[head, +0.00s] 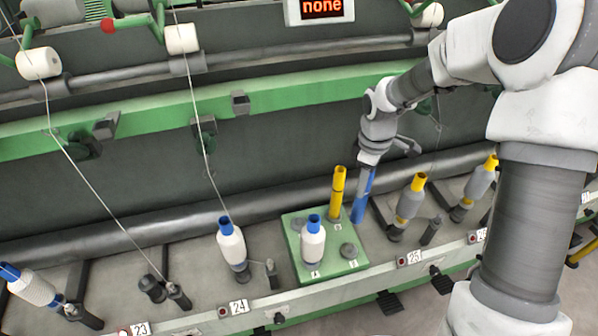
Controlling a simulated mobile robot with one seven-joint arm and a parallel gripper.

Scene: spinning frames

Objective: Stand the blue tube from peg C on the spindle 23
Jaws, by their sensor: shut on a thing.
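My gripper (369,160) is shut on the upper end of a blue tube (361,194). The tube is nearly upright, just right of the yellow tube at the back of the green peg block (333,276). I cannot tell whether its lower end is clear of what is below. Spindle 23 (152,288) is a short dark bare spindle at the lower left, above the "23" label (140,329). It is far left of my gripper.
The block also bears a yellow tube (337,195) and a white bobbin on a blue tube (312,243). A white bobbin (231,244) stands at 24, between my gripper and spindle 23. A post (178,297) stands beside spindle 23; a thread slants down there.

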